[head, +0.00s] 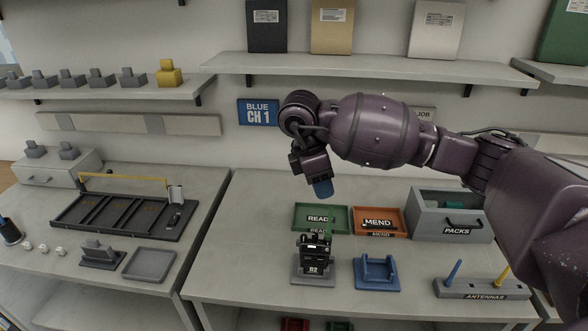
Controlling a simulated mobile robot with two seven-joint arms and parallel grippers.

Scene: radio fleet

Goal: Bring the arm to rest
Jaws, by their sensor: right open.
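My right arm comes in from the right, bent above the right-hand table. Its right gripper (320,187) hangs down, open, in front of the wall, with a blue tip showing. The gap between its fingers is hard to see from this side. It is above the green READY tray and apart from it; nothing shows held in it. My left gripper is not in view.
Below are the green tray (298,224), orange MEND tray (363,231), grey PACKS box (425,215), black radio (314,254) on a grey stand, blue cradle (376,284) and ANTENNAS rack (470,289). A slotted tray (62,217) lies left. Shelves (385,71) run behind.

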